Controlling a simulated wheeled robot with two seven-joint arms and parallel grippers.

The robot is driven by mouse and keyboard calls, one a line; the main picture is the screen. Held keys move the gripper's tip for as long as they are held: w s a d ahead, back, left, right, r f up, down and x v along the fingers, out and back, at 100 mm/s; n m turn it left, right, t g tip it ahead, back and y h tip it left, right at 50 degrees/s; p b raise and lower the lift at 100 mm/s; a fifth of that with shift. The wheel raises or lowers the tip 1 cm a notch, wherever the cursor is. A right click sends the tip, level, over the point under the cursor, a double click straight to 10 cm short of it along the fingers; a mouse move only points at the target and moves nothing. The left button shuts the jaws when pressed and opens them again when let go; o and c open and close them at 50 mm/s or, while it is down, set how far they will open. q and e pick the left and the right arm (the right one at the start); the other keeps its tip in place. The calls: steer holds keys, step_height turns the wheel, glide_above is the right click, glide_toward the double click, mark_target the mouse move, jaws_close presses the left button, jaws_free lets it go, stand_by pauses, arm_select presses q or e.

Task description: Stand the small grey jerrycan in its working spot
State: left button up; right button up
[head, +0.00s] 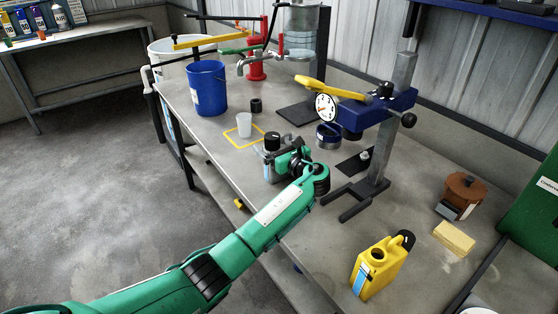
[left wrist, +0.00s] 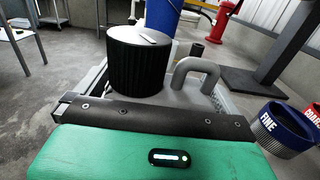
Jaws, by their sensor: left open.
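The small grey jerrycan (head: 269,167) stands on the bench near its front edge, with a black cap and a blue label; my gripper partly hides it. In the left wrist view its ribbed black cap (left wrist: 139,60) and grey handle (left wrist: 197,72) show close beyond my gripper. My left gripper (head: 287,163) is open at the jerrycan's right side; its fingertips are largely hidden, and I cannot tell whether they touch it. My right gripper is not in view.
A blue bucket (head: 207,90) stands behind to the left. A stand with a dial (head: 326,107) rises to the right, near a blue ring-like tin (head: 328,136). A yellow jerrycan (head: 380,270) stands at the front right. Bare bench lies between the stand and the yellow jerrycan.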

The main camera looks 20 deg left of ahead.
arm_select(q)
steer(key=shift+r, duration=0.1)
steer(key=c, duration=1.1)
